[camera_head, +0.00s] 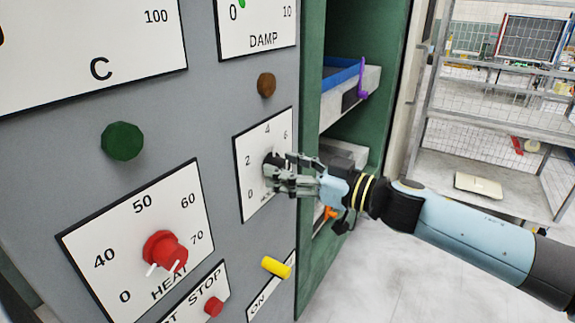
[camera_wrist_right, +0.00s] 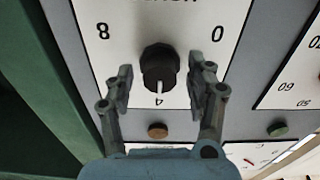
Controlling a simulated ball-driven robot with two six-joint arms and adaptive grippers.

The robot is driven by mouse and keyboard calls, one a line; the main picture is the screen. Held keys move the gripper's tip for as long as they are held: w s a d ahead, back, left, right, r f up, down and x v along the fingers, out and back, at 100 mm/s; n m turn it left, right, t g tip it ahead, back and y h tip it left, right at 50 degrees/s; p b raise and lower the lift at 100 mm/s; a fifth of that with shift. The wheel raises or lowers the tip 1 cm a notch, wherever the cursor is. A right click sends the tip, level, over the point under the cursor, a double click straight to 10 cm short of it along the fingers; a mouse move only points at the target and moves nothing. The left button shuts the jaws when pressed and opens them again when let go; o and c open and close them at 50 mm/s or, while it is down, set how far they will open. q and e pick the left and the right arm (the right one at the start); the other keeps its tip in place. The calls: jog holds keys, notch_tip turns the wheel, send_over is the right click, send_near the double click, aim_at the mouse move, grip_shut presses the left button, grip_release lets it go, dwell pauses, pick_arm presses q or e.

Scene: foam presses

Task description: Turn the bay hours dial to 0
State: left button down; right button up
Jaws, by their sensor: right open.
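The bay hours dial is a black knob (camera_wrist_right: 159,62) on a white plate (camera_wrist_right: 118,15), which shows upside down in the right wrist view. A white line on the knob points to the 4. In the head view the knob (camera_head: 271,166) sits on the numbered plate (camera_head: 245,140), partly hidden by my right gripper (camera_head: 277,172). In the right wrist view the open fingers (camera_wrist_right: 160,82) stand either side of the knob, with a gap on each side. My left gripper is not in view.
The grey panel also bears a red HEAT knob (camera_head: 166,250), a green knob (camera_head: 122,141), a brown knob (camera_head: 266,84), a red button (camera_head: 213,306) and a yellow switch (camera_head: 276,267). A green-framed bay with a tray (camera_head: 346,90) is to the right of the panel.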

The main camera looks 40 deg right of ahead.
jog(key=c, duration=1.1)
jog(key=shift+c, duration=0.2)
jog(key=shift+n, duration=0.3)
jog(key=shift+s+f+n+b, duration=0.15)
jog(key=shift+n+b, duration=0.9)
jog(key=shift+n, duration=4.8)
jog(key=shift+w+f+n+b, duration=0.1)
jog(key=shift+n+b, duration=0.9)
jog(key=shift+n, duration=4.85)
